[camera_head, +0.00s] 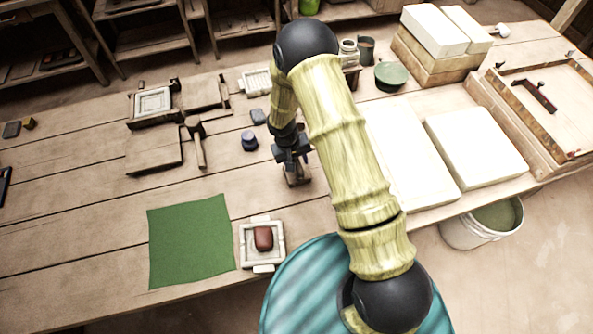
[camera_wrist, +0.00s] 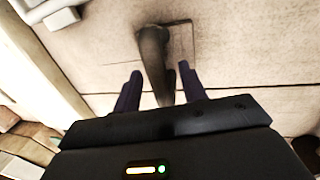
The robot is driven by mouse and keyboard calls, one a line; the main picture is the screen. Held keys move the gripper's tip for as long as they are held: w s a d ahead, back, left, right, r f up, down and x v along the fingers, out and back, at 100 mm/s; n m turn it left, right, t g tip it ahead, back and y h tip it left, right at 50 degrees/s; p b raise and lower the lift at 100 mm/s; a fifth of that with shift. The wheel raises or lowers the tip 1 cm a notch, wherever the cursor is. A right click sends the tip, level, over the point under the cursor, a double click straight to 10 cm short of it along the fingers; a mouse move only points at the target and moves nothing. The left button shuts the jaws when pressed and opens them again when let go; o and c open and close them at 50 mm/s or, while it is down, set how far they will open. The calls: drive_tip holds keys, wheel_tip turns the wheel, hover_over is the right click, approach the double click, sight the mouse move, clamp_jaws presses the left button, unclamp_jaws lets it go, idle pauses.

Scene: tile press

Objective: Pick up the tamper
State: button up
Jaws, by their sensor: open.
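My gripper (camera_head: 293,158) is low over the middle of the workbench, pointing down. In the wrist view my gripper (camera_wrist: 160,72) is open, with its two dark fingers apart. A dark, rounded upright handle, which looks like the tamper's (camera_wrist: 153,48), stands between the fingers, with a gap visible on the left side; contact on the right cannot be told. A flat rectangular base shows behind the handle. In the head view only a small brown part of the tamper (camera_head: 298,180) shows below my gripper, the rest hidden by it.
A white mould (camera_head: 247,254) with a reddish clay lump (camera_head: 263,238) lies beside a green cloth (camera_head: 190,242). A dark blue jar (camera_head: 249,141) and a wooden mallet (camera_head: 197,146) are to the left. White slabs (camera_head: 475,147) lie right.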

idle(0.5)
clamp_jaws()
wheel_tip(320, 180, up, 10)
drive_tip(key=shift+b, duration=0.7)
drive_tip(key=shift+w+f, duration=0.1)
idle(0.6)
